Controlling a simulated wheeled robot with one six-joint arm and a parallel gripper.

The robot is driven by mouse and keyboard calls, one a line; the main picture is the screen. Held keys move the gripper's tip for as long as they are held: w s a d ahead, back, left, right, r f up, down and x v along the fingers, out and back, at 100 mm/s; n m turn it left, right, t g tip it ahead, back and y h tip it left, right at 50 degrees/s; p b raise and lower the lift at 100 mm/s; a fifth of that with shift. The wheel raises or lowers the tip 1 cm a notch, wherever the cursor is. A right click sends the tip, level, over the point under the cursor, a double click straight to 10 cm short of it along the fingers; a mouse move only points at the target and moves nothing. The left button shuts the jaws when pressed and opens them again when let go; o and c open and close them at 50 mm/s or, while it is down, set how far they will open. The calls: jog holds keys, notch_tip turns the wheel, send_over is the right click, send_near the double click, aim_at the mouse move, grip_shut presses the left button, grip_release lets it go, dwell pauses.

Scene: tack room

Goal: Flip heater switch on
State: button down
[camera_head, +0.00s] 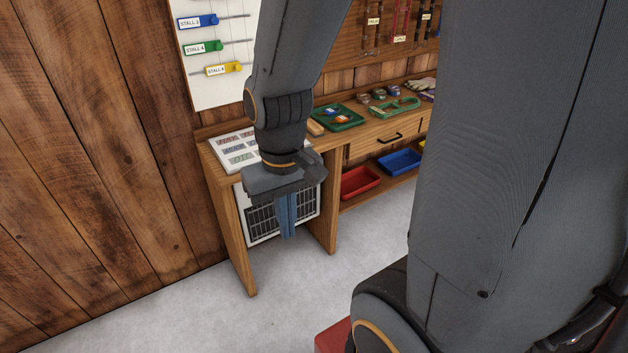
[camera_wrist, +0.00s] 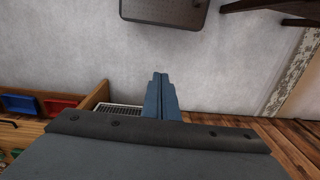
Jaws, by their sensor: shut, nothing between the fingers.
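The heater (camera_head: 263,217) is a white panel with dark grilles, set under the left end of the wooden bench. Its top edge and part of its front are hidden behind my gripper. Part of the heater's grille also shows in the wrist view (camera_wrist: 121,109), just left of the fingers. I cannot make out its switch in either view. My gripper (camera_head: 288,236) points down in front of the heater, with its blue fingers closed together and empty. The fingers also show in the wrist view (camera_wrist: 161,82). Whether they touch the heater cannot be told.
The bench (camera_head: 233,230) carries a printed sheet (camera_head: 232,152) and a green tray (camera_head: 338,117). A red bin (camera_head: 360,182) and a blue bin (camera_head: 400,162) sit on the lower shelf. Grey floor (camera_head: 180,315) in front is clear.

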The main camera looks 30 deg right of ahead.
dwell(0.3)
jog(key=w+d+f+n+t+b, duration=0.8)
jog(key=w+d+f+b, duration=0.4)
jog(key=w+f, duration=0.3)
jog(key=w+d+f+n+t+b, duration=0.8)
jog(key=w+d+f+n+b, duration=0.2)
jog(key=w+f, duration=0.6)
jog(key=d+b, duration=0.2)
jog(key=b, duration=0.1)
jog(key=shift+w+d+f+y, duration=0.25)
jog(key=shift+d+f+y, duration=0.05)
jog(key=shift+f, duration=0.05)
jog(key=w+f+b, duration=0.1)
jog(key=w+b, duration=0.2)
jog(key=w, duration=1.1)
jog(key=shift+a+f, duration=0.25)
jog(key=shift+f, duration=0.1)
